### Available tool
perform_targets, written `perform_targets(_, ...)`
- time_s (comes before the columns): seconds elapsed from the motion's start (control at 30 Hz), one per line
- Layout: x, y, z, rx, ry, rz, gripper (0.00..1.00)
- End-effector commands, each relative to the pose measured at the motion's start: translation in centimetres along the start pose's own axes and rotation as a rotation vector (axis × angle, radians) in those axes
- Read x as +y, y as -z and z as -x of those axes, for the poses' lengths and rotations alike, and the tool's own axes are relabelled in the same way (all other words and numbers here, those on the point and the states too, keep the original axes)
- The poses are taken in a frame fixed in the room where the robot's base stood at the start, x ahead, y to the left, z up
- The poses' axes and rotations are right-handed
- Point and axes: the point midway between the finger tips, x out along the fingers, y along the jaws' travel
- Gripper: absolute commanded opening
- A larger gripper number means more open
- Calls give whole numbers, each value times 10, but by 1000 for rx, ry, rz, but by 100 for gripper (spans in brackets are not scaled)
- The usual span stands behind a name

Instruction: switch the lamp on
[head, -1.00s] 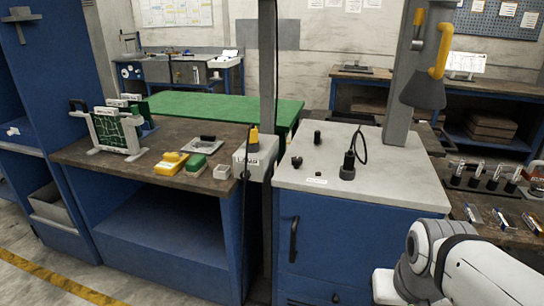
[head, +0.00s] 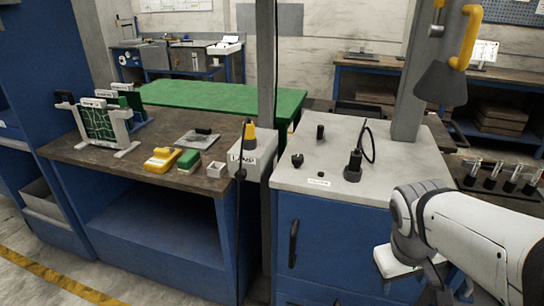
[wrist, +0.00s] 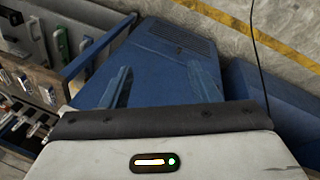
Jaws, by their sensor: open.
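A grey box labelled LAMP (head: 240,160) is fixed to the post between the workbench and the grey-topped cabinet in the head view. A yellow-and-black lever or knob (head: 249,138) stands up on it, and a black cable hangs below. A dark cone-shaped head (head: 441,84) with a yellow handle hangs at the upper right; I cannot tell whether it is lit. My gripper (wrist: 160,88) is open and empty in the wrist view, pointing down toward a blue cabinet side. In the head view it is low at the right, mostly hidden by my arm and well apart from the LAMP box.
The cabinet top (head: 300,170) between my arm and the LAMP box carries black knobs and a black stalk with a looped cable (head: 354,165). The workbench at left holds a yellow device (head: 161,160), a green block (head: 188,159) and a circuit-board stand (head: 97,125).

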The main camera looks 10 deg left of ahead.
Motion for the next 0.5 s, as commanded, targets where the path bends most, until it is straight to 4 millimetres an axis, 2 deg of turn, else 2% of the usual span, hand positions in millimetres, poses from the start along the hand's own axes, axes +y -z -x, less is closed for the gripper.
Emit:
perform_targets(0.03,1,17,-11,-33,-58,146,55)
perform_targets(0.17,8,74,-24,-115,-257,569,55)
perform_targets(0.27,1,127,-31,-174,-425,886,55)
perform_targets(0.37,-20,186,-36,-231,-609,1191,55)
perform_targets(0.4,-34,211,-38,-253,-689,1308,55)
perform_targets(0.47,-60,246,-40,-286,-815,1478,55)
perform_targets(0.5,-81,270,-41,-308,-905,1586,55)
